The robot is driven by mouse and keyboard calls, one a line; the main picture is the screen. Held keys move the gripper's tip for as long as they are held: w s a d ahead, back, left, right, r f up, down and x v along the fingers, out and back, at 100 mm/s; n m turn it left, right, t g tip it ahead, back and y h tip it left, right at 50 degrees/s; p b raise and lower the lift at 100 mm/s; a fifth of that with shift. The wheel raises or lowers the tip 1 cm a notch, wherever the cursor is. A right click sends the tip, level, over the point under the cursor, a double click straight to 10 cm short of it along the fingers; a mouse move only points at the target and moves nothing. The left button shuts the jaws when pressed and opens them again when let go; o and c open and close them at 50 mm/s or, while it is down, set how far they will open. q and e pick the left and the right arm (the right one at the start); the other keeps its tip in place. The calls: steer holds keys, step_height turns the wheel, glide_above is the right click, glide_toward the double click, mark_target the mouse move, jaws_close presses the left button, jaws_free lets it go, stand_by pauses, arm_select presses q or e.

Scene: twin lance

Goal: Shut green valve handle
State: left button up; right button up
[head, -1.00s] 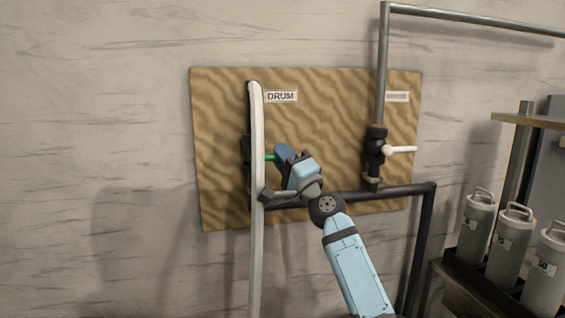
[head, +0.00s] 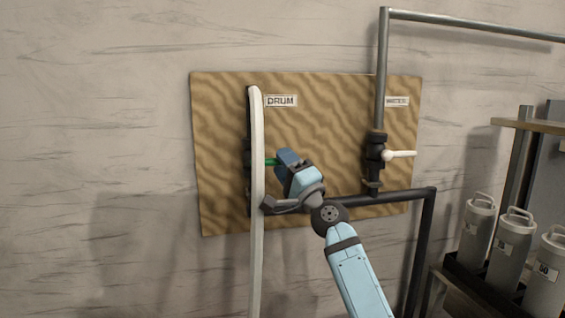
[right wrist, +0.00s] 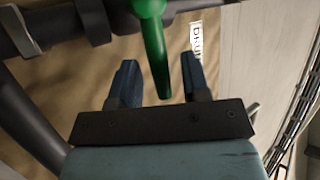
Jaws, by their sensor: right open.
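The green valve handle (head: 270,161) sticks out to the right from the dark valve beside the DRUM label, mostly hidden in the head view by the white pole and my gripper. In the right wrist view the green handle (right wrist: 156,55) points down between my fingers, its tip in the gap between them. My right gripper (head: 284,161) is at the handle's free end. Its blue fingers stand apart in the right wrist view (right wrist: 160,78), on either side of the handle, with visible gaps. My left gripper is not in view.
A white upright pole (head: 257,210) stands in front of the DRUM valve. A second valve with a white handle (head: 401,154) is on the right of the wooden board (head: 225,130). Dark pipe (head: 427,235) runs below it. Grey canisters (head: 512,237) stand at lower right.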

steer(key=v, duration=1.3)
steer(key=shift+b, duration=0.35)
steer(key=shift+f, duration=0.1)
